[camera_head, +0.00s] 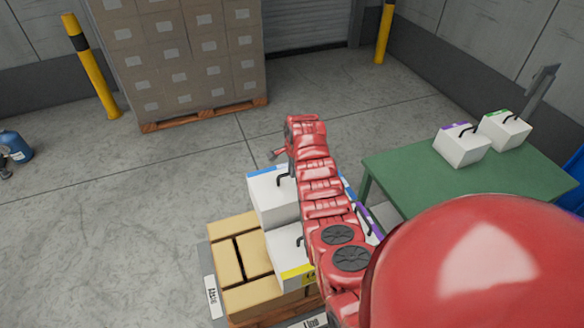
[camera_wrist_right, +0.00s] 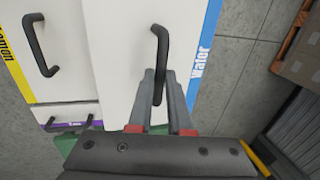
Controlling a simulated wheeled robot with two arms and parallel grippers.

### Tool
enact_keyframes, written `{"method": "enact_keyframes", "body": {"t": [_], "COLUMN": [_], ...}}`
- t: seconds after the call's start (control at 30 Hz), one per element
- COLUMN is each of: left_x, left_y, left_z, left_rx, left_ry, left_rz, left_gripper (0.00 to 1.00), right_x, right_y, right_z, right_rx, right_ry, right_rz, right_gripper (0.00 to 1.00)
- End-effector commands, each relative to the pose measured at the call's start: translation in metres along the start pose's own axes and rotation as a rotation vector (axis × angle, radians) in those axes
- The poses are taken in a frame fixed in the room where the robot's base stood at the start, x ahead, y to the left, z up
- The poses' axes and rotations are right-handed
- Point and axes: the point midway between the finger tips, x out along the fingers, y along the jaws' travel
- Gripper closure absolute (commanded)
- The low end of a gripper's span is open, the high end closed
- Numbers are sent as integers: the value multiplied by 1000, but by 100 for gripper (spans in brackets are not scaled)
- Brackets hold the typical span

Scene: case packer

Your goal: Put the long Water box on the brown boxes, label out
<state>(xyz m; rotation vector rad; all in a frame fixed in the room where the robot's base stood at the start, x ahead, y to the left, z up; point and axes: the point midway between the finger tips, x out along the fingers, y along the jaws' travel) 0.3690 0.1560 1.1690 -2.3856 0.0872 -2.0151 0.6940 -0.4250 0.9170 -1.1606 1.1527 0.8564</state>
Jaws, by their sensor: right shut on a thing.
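The long Water box (camera_head: 272,203) is white with a blue edge strip, and it stands at the far end of the pallet stack in the head view. In the right wrist view the Water box (camera_wrist_right: 120,75) shows its blue "Water" strip along the right edge. My right gripper (camera_wrist_right: 162,88) is shut on its black handle (camera_wrist_right: 160,50); in the head view my arm hides most of that grip. The brown boxes (camera_head: 232,262) lie at the near left. I cannot tell whether the Water box touches what is below it. My left gripper is not in view.
A white Lemon box (camera_wrist_right: 60,50) with a yellow strip stands beside the Water box. A purple-striped box (camera_wrist_right: 62,115) is close by. Two white boxes stand on the green table (camera_head: 410,178) at the right. A tall carton stack (camera_head: 180,60) stands behind; floor between is clear.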

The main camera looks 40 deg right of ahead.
Motion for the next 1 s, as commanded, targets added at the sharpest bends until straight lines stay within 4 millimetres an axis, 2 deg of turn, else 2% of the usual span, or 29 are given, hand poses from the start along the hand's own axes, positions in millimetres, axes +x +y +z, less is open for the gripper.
{"method": "enact_keyframes", "body": {"t": [1.0], "left_x": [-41], "left_y": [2], "left_z": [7], "left_rx": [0], "left_ry": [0], "left_rz": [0], "left_gripper": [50], "right_x": [71], "right_y": [16], "right_z": [0], "right_rx": [-1], "right_ry": [0], "right_rz": [-19], "right_gripper": [100]}}
